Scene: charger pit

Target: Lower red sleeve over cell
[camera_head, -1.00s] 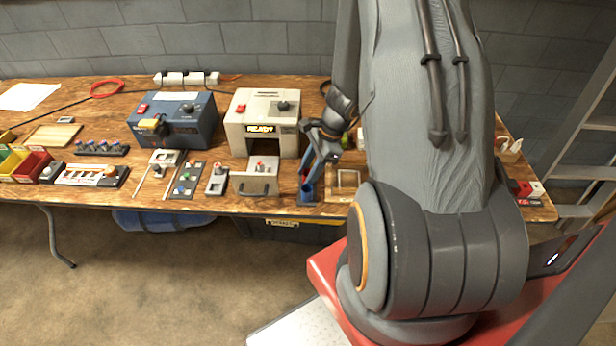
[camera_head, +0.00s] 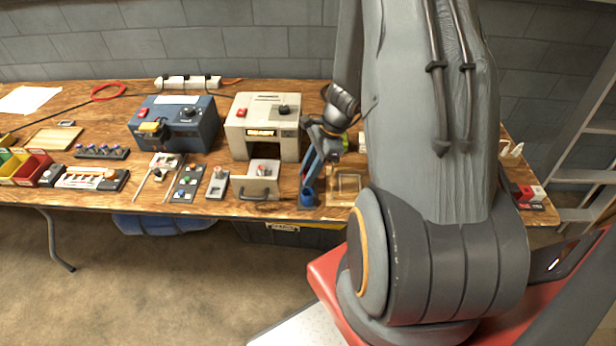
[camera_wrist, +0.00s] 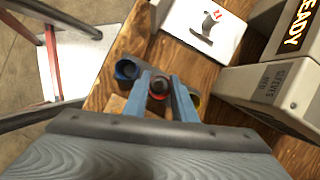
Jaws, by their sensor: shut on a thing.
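In the wrist view my gripper (camera_wrist: 160,87) has its two blue fingers shut on the red sleeve (camera_wrist: 158,85), a small red ring with a dark middle. I look down on it from above. In the head view my gripper (camera_head: 310,186) reaches down near the table's front edge, beside the pale drawer; the sleeve is not clear there. A blue round cup (camera_wrist: 127,69) stands left of the fingers, and it also shows in the head view (camera_head: 307,198). I cannot tell whether a cell is under the sleeve.
A beige machine (camera_head: 262,120) with a lit READY display stands behind the pale open drawer (camera_head: 262,190), which holds a red-marked piece. A blue machine (camera_head: 173,122) stands left. A wooden tray (camera_head: 345,186) lies right of the gripper. Red and white boxes lie far right.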

